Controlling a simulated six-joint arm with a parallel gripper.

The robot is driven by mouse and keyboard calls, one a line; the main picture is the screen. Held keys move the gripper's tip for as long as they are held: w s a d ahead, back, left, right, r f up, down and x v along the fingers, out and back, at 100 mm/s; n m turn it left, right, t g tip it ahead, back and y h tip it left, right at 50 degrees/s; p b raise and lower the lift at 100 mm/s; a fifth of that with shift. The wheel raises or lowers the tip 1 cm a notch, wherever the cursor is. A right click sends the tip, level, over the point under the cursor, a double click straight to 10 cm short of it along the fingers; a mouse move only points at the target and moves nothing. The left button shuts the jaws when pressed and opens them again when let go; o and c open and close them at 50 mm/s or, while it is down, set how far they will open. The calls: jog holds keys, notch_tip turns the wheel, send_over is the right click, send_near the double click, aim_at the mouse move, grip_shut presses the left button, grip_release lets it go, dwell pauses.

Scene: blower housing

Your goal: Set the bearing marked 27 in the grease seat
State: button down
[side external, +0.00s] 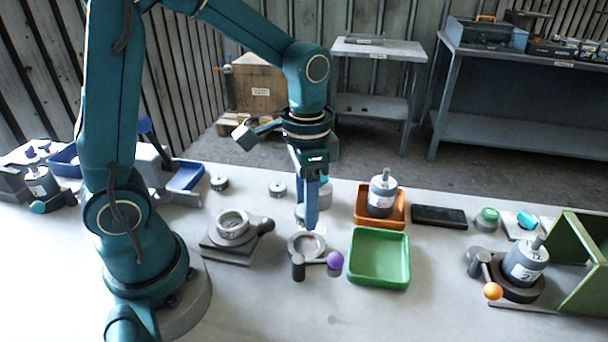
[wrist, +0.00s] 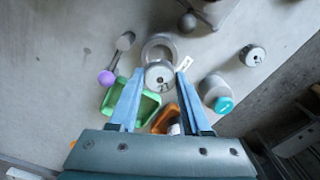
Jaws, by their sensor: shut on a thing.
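My gripper (side external: 308,226) points down above a grey ring-shaped seat (side external: 306,243) with a post and a purple-knobbed lever beside it. In the wrist view my gripper (wrist: 157,73) is shut on a small round metal bearing (wrist: 158,75). The bearing has a dark centre and dark marks on its face; I cannot read its number. It is held above the bench, and its far edge overlaps the seat ring (wrist: 157,44) in that view. In the side view the fingers mostly hide the bearing. No label tells me which fixture is the grease seat.
A second ring (side external: 232,224) sits on a grey block to the left. Two small bearings (side external: 219,183) (side external: 277,189) stand behind. A green tray (side external: 379,281) and an orange tray (side external: 362,214) with a grey canister are to the right. A teal-capped cylinder (wrist: 214,90) stands close by.

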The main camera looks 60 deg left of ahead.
aim_at(306, 246)
jog(key=shift+f, duration=2.5)
jog(key=shift+f, duration=0.7)
grip_release()
dwell(0.4)
jog(key=shift+r, duration=3.75)
